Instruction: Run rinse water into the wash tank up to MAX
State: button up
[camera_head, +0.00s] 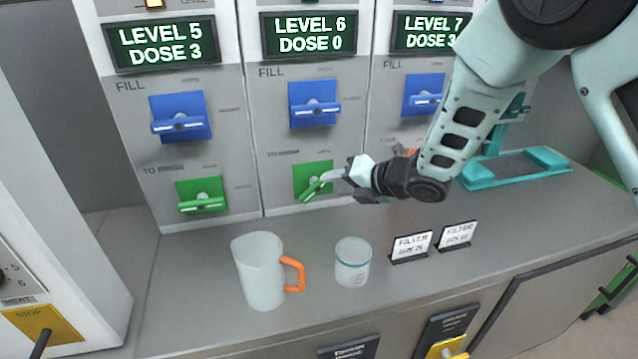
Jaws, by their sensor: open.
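Three panels stand side by side, with displays reading LEVEL 5 DOSE 3 (161,43), LEVEL 6 DOSE 0 (309,34) and LEVEL 7 DOSE 3 (430,32). Each has a blue FILL handle: left (180,116), middle (314,104) and right (424,94). Green handles sit lower, at left (201,195) and middle (312,188). The middle green handle is tilted; the left one lies about level. My gripper (332,178) is open at the middle green handle; contact cannot be told. No tank or MAX mark is clearly visible. My arm covers part of the right panel.
A white jug with an orange handle (260,272) and a clear cup with a teal band (352,262) stand on the grey counter (190,290). Two small signs (411,246) stand right of the cup. A teal stand (515,167) is at the back right.

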aim_at(322, 186)
jog(key=x, duration=0.7)
jog(key=shift+p, duration=0.4)
grip_shut()
